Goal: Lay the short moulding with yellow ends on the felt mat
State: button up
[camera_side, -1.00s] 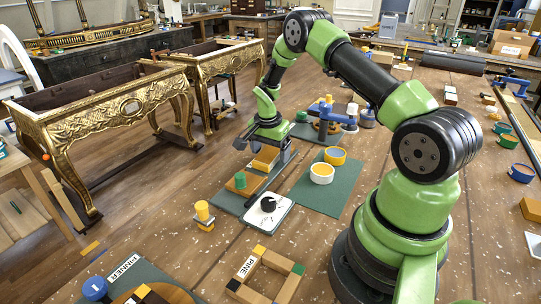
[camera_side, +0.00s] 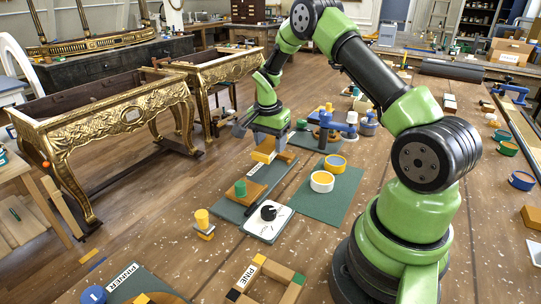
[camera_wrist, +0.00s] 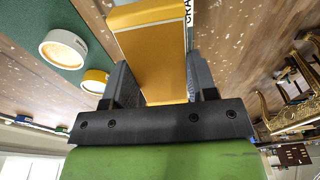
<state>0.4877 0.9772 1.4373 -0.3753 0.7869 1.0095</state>
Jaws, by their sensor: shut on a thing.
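My gripper (camera_side: 270,128) is shut on the short moulding with yellow ends (camera_side: 264,150). In the wrist view the moulding (camera_wrist: 155,62) sits between my two fingers (camera_wrist: 160,88), wood-coloured in its middle with yellow at both ends. In the side view it is above the far part of a dark green mat (camera_side: 228,208) with a white label; whether it clears everything below is hard to tell. Another green mat (camera_side: 318,208) lies to the right, holding a white ring (camera_side: 322,181) and a yellow ring (camera_side: 335,162). I cannot tell which mat is the felt one.
A yellow-topped piece (camera_side: 203,221) stands left. Blue-and-yellow tools (camera_side: 330,122) stand behind. The PINE frame (camera_side: 265,280) is in front.

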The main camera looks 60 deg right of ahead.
notch_tip(320, 180, up, 4)
jog(key=shift+s+r, duration=0.1)
jog(key=shift+s, duration=0.05)
jog(key=shift+s+a+n, duration=0.1)
jog(key=shift+s+n, duration=0.3)
jog(key=shift+n, duration=0.2)
jog(key=s+a+f+n+y, duration=0.1)
jog(key=s+a+f+n, duration=0.15)
jog(key=s+n, duration=0.5)
jog(key=n, duration=0.9)
send_over(315, 209)
notch_tip(315, 209, down, 4)
jog(key=shift+r, duration=0.2)
jog(key=shift+f, duration=2.45)
jog(key=shift+f, duration=0.1)
jog(key=o, duration=1)
